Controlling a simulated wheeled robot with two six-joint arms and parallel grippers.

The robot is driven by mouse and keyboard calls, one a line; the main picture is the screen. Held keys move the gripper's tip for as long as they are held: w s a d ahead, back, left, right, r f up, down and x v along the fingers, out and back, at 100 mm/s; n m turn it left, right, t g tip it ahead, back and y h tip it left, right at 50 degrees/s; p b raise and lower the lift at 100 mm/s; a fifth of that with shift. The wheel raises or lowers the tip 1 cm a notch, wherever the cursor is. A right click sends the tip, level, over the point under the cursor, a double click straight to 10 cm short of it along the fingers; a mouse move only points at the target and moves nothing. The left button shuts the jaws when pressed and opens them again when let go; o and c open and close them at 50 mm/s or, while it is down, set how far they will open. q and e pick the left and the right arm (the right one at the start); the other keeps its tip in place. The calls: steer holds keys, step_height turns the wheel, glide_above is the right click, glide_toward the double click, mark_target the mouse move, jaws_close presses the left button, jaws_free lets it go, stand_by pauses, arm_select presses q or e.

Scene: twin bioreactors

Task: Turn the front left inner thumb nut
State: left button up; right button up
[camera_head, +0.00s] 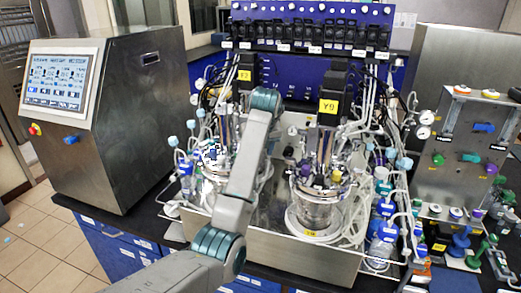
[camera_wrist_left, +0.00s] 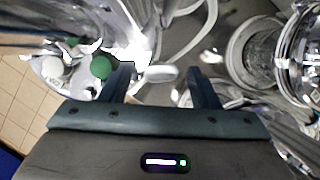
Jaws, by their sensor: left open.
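The left bioreactor (camera_head: 212,188) stands behind my left arm, which hides part of its head plate. A speckled blue-and-white patch (camera_head: 212,154) shows on its top, left of my arm. The front left inner thumb nut cannot be picked out with certainty in either view. My left gripper is hidden in the head view. In the left wrist view my left gripper (camera_wrist_left: 159,71) is open, its two dark fingers apart. A pale rounded piece (camera_wrist_left: 157,75) shows between the fingertips; I cannot tell whether it touches them. My right gripper is not in view.
The right bioreactor (camera_head: 316,210) stands close to my arm, with tubes around it. A control cabinet with a screen (camera_head: 57,80) is at left, and a valve panel (camera_head: 470,150) at right. A green cap (camera_wrist_left: 101,67) is near the left finger. Hoses and bottles crowd the bench.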

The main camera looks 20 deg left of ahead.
arm_select(q)
steer(key=shift+d, duration=0.1)
steer(key=c, duration=1)
